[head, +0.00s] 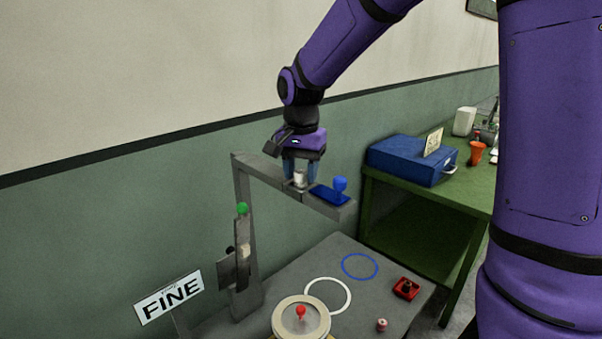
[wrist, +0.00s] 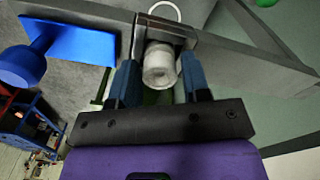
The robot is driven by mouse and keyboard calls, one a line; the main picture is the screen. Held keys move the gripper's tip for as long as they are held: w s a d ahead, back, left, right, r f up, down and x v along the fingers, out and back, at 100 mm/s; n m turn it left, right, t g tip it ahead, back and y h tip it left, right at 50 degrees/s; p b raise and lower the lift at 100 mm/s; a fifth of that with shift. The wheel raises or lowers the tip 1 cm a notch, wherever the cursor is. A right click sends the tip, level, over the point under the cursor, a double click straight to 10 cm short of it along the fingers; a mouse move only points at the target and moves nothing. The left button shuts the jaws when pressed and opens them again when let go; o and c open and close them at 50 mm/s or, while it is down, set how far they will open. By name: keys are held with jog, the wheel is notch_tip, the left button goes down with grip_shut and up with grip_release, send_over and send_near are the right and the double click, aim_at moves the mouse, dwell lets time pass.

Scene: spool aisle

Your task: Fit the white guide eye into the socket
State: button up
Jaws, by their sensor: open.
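The white guide eye (head: 299,179) stands at the grey overhead bar (head: 328,208), left of a blue plate with a blue knob (head: 340,185). My gripper (head: 300,172) is above it, pointing down, with its two blue fingers on either side. In the wrist view the white piece (wrist: 158,68) is between the open fingers (wrist: 160,84), with a gap on each side. It sits at a grey bracket-like opening in the bar (wrist: 185,28), which seems to be the socket. I cannot tell how deep it sits; its lower part is hidden.
The grey table (head: 378,312) below carries a white ring (head: 328,295), a blue ring (head: 360,266), a red block (head: 406,288) and a round dish (head: 300,324) with a red knob. A blue case (head: 410,160) is right.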

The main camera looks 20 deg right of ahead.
aim_at(302, 171)
notch_tip(302, 171, up, 12)
dwell(0.4)
jog(key=s+d+f+n+t, duration=0.1)
jog(key=s+d+n+t, duration=0.1)
jog(key=s, duration=1)
jog(key=s+d+f+n+t, duration=0.1)
jog(key=s+d+n+t, duration=0.2)
jog(key=s, duration=1)
jog(key=d+n, duration=0.2)
jog(key=n, duration=0.1)
jog(key=shift+f, duration=0.2)
